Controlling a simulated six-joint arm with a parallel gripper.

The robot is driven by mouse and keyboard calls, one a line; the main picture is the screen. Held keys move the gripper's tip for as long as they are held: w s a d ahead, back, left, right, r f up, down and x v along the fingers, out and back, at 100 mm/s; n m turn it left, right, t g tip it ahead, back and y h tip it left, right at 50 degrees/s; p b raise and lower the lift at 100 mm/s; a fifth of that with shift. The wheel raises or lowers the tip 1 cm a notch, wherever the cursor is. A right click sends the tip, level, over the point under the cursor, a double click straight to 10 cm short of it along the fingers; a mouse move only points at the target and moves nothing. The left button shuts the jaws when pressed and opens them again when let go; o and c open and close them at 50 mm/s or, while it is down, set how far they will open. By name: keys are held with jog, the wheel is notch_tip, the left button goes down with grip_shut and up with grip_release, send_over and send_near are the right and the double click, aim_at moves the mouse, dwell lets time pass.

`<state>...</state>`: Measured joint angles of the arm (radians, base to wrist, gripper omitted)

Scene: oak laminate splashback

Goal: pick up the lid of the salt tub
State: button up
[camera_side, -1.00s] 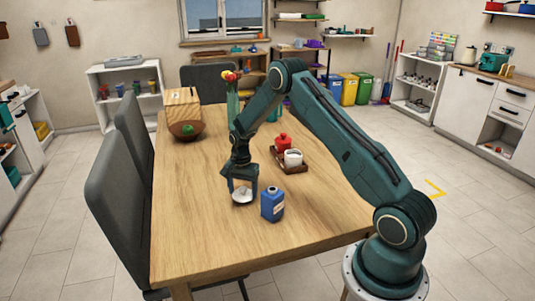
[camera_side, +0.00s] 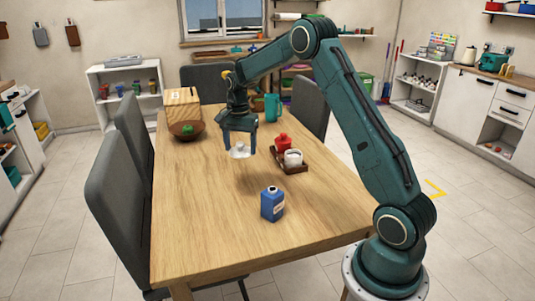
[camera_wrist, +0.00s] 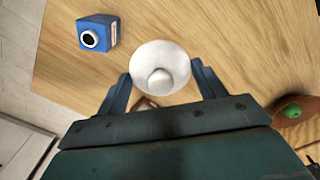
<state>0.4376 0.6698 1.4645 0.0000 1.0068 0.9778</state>
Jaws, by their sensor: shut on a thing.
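My gripper (camera_side: 239,148) is shut on the white lid (camera_side: 239,153) and holds it above the table, with a faint shadow on the wood below. In the wrist view the lid (camera_wrist: 174,60) is a round white disc with a knob in its middle, between the two fingers of my gripper (camera_wrist: 161,72). A small white tub (camera_side: 292,159), which looks like the salt tub, stands upright on a brown tray (camera_side: 295,169) to the right of the lid. Its top shows a dark inside.
A red pot (camera_side: 283,141) shares the tray. A blue bottle (camera_side: 272,204) stands nearer the front. A brown bowl (camera_side: 187,131) with a green item, a wooden box (camera_side: 182,108) and a teal mug (camera_side: 272,107) stand farther back. The table's front left is clear.

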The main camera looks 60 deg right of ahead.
jog(key=shift+r, duration=0.7)
jog(key=s+d+f, duration=0.2)
jog(key=d, duration=0.7)
jog(key=s+d+f, duration=0.2)
jog(key=s+d, duration=0.1)
jog(key=d, duration=0.6)
jog(key=s+d+f, duration=0.2)
jog(key=d, duration=0.7)
jog(key=shift+s+d, duration=0.3)
jog(key=shift+s, duration=0.1)
jog(key=shift+f, duration=0.25)
jog(key=shift+f, duration=2.95)
jog(key=shift+f, duration=0.2)
